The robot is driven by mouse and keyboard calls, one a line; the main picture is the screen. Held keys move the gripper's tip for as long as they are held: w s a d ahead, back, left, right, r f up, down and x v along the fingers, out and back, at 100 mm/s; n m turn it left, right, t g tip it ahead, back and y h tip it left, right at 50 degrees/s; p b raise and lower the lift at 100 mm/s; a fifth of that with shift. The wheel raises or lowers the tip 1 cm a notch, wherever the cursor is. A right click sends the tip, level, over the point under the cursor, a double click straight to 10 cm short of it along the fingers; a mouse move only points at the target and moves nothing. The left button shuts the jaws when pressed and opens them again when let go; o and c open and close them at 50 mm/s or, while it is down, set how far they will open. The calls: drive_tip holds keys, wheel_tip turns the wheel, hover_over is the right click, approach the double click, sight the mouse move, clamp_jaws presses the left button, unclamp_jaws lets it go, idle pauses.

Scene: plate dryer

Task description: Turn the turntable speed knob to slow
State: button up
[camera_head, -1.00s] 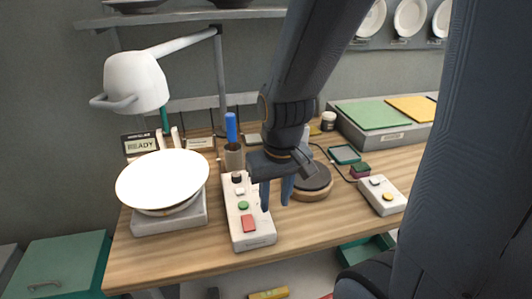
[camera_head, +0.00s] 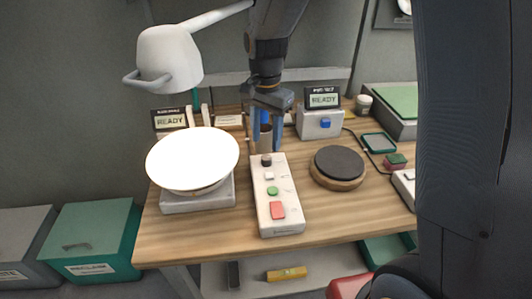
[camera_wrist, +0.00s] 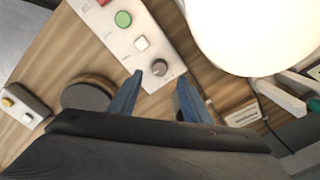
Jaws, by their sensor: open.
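The dark round speed knob (camera_head: 266,160) sits at the far end of the white control panel (camera_head: 284,227). My gripper (camera_head: 265,138) points down, open, near the knob end. In the wrist view, the knob (camera_wrist: 160,68) shows between the two fingertips (camera_wrist: 160,77), apart from both; its pointer direction is too small to read surely. The turntable (camera_head: 338,163), a dark disc on a wooden base, stands right of the panel.
A bright white plate (camera_head: 192,155) rests on a grey stand (camera_head: 198,198) left of the panel, under a white dryer head (camera_head: 168,58). The wood front of the table is clear.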

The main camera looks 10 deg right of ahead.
sight(266, 157)
wheel_tip(266, 157, down, 6)
drive_tip(key=shift+f+p, duration=0.25)
drive_tip(key=shift+p, duration=0.5)
drive_tip(key=c, duration=1)
